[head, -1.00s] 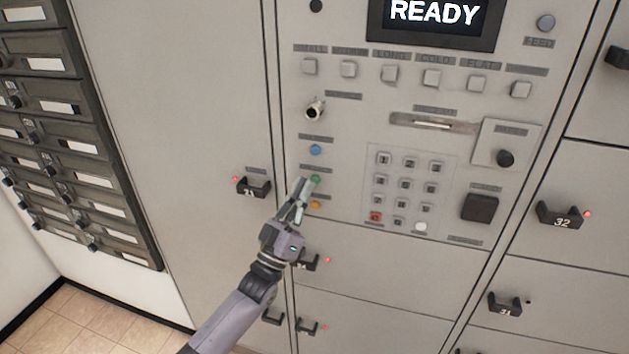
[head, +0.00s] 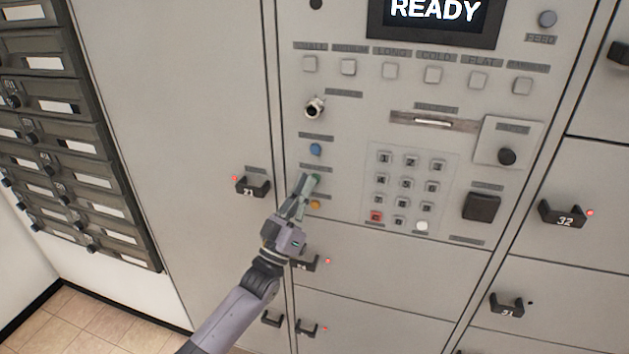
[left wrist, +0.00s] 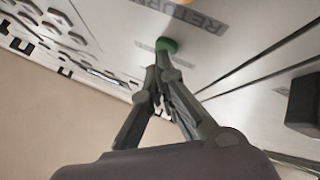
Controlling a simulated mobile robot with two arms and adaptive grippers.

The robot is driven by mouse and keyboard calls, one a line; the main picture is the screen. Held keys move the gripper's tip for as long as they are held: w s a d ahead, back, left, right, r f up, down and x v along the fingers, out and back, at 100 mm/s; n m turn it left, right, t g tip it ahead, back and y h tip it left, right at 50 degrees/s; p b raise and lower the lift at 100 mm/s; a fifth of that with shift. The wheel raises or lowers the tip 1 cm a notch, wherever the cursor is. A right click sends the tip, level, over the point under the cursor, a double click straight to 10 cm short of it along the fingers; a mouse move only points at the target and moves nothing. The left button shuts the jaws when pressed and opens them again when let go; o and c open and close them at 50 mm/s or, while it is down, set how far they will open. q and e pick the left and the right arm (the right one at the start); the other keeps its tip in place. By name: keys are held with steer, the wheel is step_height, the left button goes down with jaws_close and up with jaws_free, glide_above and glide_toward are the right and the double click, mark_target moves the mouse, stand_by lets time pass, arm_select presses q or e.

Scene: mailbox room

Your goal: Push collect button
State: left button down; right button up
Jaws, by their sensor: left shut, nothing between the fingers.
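A column of small round buttons sits on the left of the panel: blue (head: 316,149), green (head: 317,178) and orange (head: 316,204). Their labels are too small to read in the head view. My left gripper (head: 306,184) is shut and empty, its fingertips over the green button and partly hiding it. In the left wrist view the shut fingertips (left wrist: 160,66) point at the green button (left wrist: 167,45), very close; I cannot tell whether they touch. A label there reads RETURN, between the green and orange buttons. My right gripper is not in view.
The panel has a screen reading READY (head: 436,12), a keypad (head: 409,190), a row of square buttons and a slot (head: 433,122). A locker handle (head: 252,187) projects left of my gripper. Dark mailboxes (head: 75,150) line the left wall.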

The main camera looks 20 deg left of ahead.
arm_select(q)
steer(key=shift+w, duration=0.2)
steer(key=shift+s, duration=0.2)
steer(key=shift+s+p, duration=0.4)
steer(key=shift+s, duration=0.3)
steer(key=shift+s+a+p, duration=0.1)
steer(key=shift+s+p, duration=1.2)
steer(key=shift+s, duration=1.15)
